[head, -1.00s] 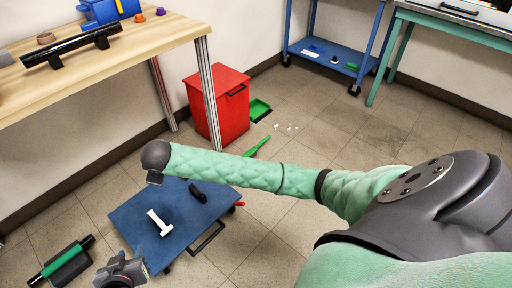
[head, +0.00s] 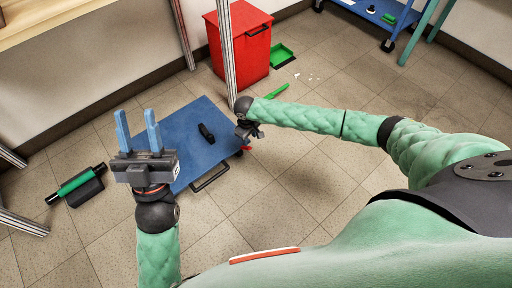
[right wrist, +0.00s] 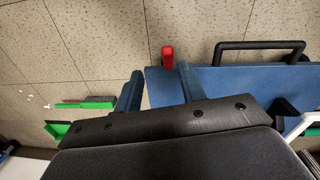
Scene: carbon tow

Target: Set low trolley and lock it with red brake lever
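The low trolley (head: 180,128) is a flat blue platform on the floor. Its black handle (head: 210,178) is on the near side, and also shows in the right wrist view (right wrist: 260,45). The red brake lever (head: 246,148) sticks out at the trolley's right corner. In the right wrist view the lever (right wrist: 168,57) appears just beyond and between the fingertips of my right gripper (right wrist: 158,78), which is open and empty. In the head view my right gripper (head: 248,134) is just above that corner. My left gripper (head: 138,125) is open, fingers up, covering the trolley's left part.
A black piece (head: 206,132) lies on the trolley. A green roll on a black stand (head: 78,184) is on the floor at left. A red bin (head: 240,45), green dustpan (head: 283,55) and green brush (head: 275,92) stand behind.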

